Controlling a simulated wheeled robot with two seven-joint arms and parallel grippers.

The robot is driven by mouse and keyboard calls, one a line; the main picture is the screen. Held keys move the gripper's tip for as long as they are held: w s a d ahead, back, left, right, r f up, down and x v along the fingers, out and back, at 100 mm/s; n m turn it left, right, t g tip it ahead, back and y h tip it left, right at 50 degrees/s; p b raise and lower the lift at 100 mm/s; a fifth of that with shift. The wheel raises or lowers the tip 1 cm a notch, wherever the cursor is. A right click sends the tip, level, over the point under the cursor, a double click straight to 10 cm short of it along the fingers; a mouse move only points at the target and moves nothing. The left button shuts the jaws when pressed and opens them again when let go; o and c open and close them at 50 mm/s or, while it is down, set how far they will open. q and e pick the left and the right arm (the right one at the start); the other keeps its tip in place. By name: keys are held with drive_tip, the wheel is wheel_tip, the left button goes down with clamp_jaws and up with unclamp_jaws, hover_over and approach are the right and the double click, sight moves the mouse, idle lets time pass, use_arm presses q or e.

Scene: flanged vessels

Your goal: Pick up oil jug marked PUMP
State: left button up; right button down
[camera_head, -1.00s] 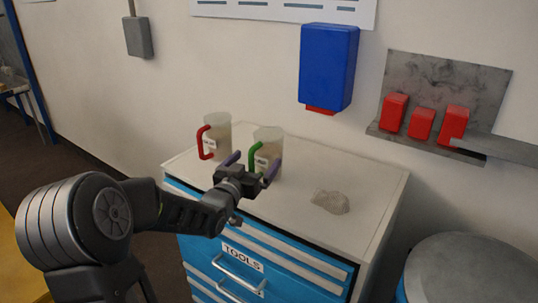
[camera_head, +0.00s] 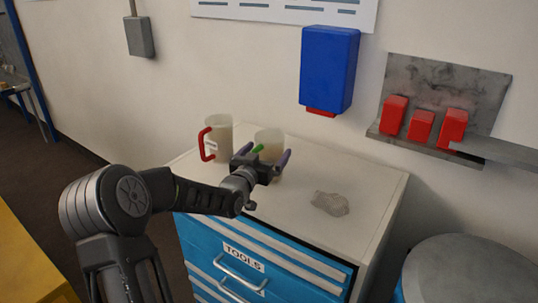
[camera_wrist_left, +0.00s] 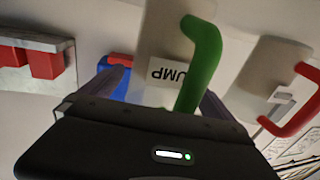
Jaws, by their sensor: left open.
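The oil jug marked PUMP (camera_head: 269,138) stands on the tool cabinet top; it is pale and translucent with a green handle. In the left wrist view the PUMP jug (camera_wrist_left: 165,40) shows its white label upside down, partly covered by the handle. My left gripper (camera_head: 265,154) is open in front of this jug, with its purple fingers spread to either side of the green handle (camera_wrist_left: 203,60). I cannot tell whether a finger touches the jug. My right gripper is not in view.
A similar jug with a red handle (camera_head: 219,138) stands close to the left. A crumpled grey rag (camera_head: 330,203) lies to the right on the cabinet top (camera_head: 370,185). A blue wall box (camera_head: 329,68) and a shelf with red blocks (camera_head: 421,126) are behind.

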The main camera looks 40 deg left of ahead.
use_arm(q)
drive_tip(key=shift+w, duration=0.2)
drive_tip(key=shift+c, duration=0.2)
drive_tip(key=c, duration=1.5)
drive_tip(key=shift+r, duration=0.1)
